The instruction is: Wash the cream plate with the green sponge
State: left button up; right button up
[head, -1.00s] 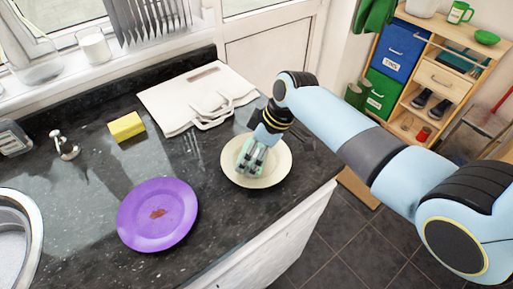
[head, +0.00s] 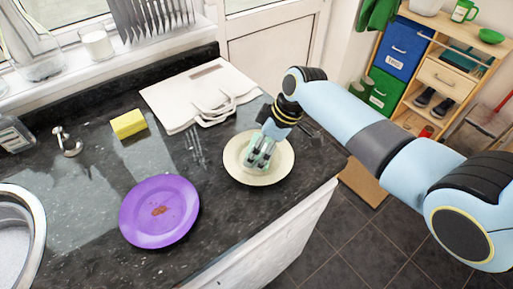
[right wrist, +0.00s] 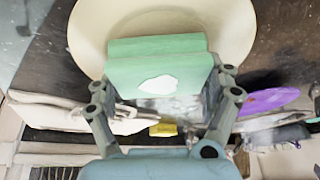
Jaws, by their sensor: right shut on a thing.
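The cream plate (head: 286,165) lies on the dark granite counter near its right edge; it also fills the top of the right wrist view (right wrist: 85,35). My right gripper (head: 260,157) is over the plate, fingers pointing down, shut on the green sponge (right wrist: 158,72). The sponge has a white patch on its near face. It is at the plate's surface, but I cannot tell whether it touches. In the head view the fingers mostly hide the sponge and part of the plate's middle. My left gripper is not in view.
A purple plate (head: 178,190) with a brown stain lies left of the cream plate. A fork (head: 195,146), a white bag (head: 185,95) and a yellow sponge (head: 129,124) lie behind. The sink (head: 40,228) is at the left. The counter's front edge is close to the cream plate.

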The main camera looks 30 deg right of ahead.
jog(key=shift+s+a+f, duration=0.1)
jog(key=shift+a, duration=0.75)
jog(key=shift+d, duration=0.95)
jog(key=shift+r, duration=3.1)
jog(key=shift+r, duration=1.5)
